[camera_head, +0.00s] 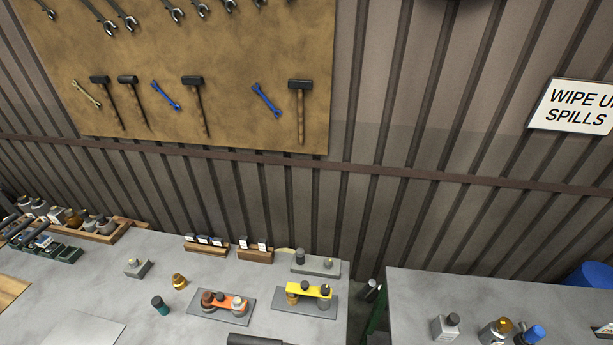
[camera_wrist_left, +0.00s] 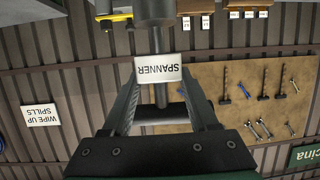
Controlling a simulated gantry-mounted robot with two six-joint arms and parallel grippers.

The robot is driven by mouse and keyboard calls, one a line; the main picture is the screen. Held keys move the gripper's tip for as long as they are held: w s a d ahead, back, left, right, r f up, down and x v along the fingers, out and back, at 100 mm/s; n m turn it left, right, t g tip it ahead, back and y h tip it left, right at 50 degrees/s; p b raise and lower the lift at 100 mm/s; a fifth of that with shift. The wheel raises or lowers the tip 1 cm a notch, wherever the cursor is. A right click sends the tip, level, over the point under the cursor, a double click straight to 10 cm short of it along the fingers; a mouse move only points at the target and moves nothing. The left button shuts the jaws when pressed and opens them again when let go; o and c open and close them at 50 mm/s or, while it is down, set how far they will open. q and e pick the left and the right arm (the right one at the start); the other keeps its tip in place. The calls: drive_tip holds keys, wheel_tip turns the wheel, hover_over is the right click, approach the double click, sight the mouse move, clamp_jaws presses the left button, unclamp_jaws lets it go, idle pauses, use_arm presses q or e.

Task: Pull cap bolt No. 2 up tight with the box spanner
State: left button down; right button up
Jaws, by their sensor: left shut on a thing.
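My left gripper (camera_wrist_left: 158,85) is shut on the box spanner, whose white label (camera_wrist_left: 172,68) reads SPANNER. A dark shaft runs from the label to a thick dark cylindrical end (camera_wrist_left: 154,10), cut off by the frame edge. In the head view, a grey base plate (camera_head: 245,320) carries round parts joined by an orange bar (camera_head: 228,302). A second base plate (camera_head: 330,308) carries parts joined by a yellow bar (camera_head: 308,291). Cap bolt No. 2 cannot be told apart. My right gripper is in neither view.
Small labelled wooden blocks (camera_head: 255,256) stand near the table's back edge. A teal-bodied piece (camera_head: 160,305) and a brass piece (camera_head: 179,282) stand on the table. A dark object (camera_head: 255,340) is cut off at the bottom edge. A gap separates the right table (camera_head: 410,290), which holds bottles.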

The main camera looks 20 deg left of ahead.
use_arm(q)
drive_tip(key=d+r+m+h, duration=0.1)
drive_tip(key=d+r+h, duration=0.1)
drive_tip(key=d, duration=0.5)
drive_tip(key=d+r+m+h, duration=0.1)
drive_tip(key=d+r+m, duration=0.15)
drive_tip(key=d, duration=0.45)
drive_tip(key=s+a+r+n+y+p, duration=0.2)
drive_tip(key=a+r+p, duration=0.3)
drive_tip(key=a+r, duration=0.2)
drive_tip(key=s+a+r+n+y+p, duration=0.2)
drive_tip(key=a+r+p, duration=0.3)
drive_tip(key=r, duration=0.5)
drive_tip(key=shift+s+a+r, duration=0.3)
drive_tip(key=shift+s+a, duration=0.15)
drive_tip(key=shift+a, duration=0.65)
drive_tip(key=shift+d+f, duration=0.1)
drive_tip(key=shift+d, duration=0.05)
